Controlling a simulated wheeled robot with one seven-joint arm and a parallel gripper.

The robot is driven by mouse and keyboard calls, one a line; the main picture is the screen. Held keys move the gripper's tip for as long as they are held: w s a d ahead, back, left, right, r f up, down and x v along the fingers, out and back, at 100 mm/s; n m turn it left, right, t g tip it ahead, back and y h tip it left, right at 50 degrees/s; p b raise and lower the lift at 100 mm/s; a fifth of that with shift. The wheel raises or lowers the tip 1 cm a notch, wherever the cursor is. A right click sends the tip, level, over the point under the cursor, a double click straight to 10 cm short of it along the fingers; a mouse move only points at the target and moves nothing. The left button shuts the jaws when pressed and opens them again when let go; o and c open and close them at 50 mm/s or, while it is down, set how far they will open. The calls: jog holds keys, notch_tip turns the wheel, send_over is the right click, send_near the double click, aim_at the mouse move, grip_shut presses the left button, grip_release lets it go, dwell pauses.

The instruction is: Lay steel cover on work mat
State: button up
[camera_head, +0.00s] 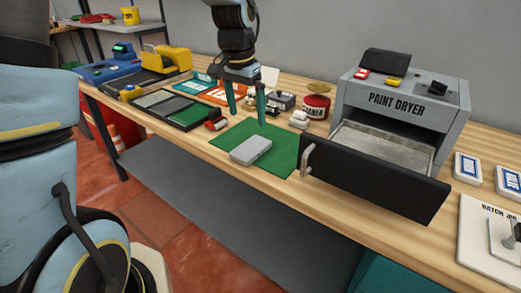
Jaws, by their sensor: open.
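The steel cover (251,150) is a grey, rounded rectangular piece. It lies on the green work mat (278,157), near the mat's front left part. My gripper (248,116) is above the back of the mat, with its two teal fingers pointing down. The fingers are spread apart and nothing shows between them. The gripper appears behind the cover and apart from it.
The paint dryer (398,105) stands right of the mat with its drawer (375,178) pulled out over the bench edge. A red tin (316,106) and small parts stand behind the mat. A dark tray (175,108) lies to the left.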

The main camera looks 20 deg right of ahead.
aim_at(251, 147)
jog(key=f, duration=0.3)
jog(key=f+p, duration=0.1)
jog(key=f, duration=0.2)
jog(key=d+f, duration=0.1)
jog(key=f, duration=0.3)
jog(key=shift+w+f, duration=0.1)
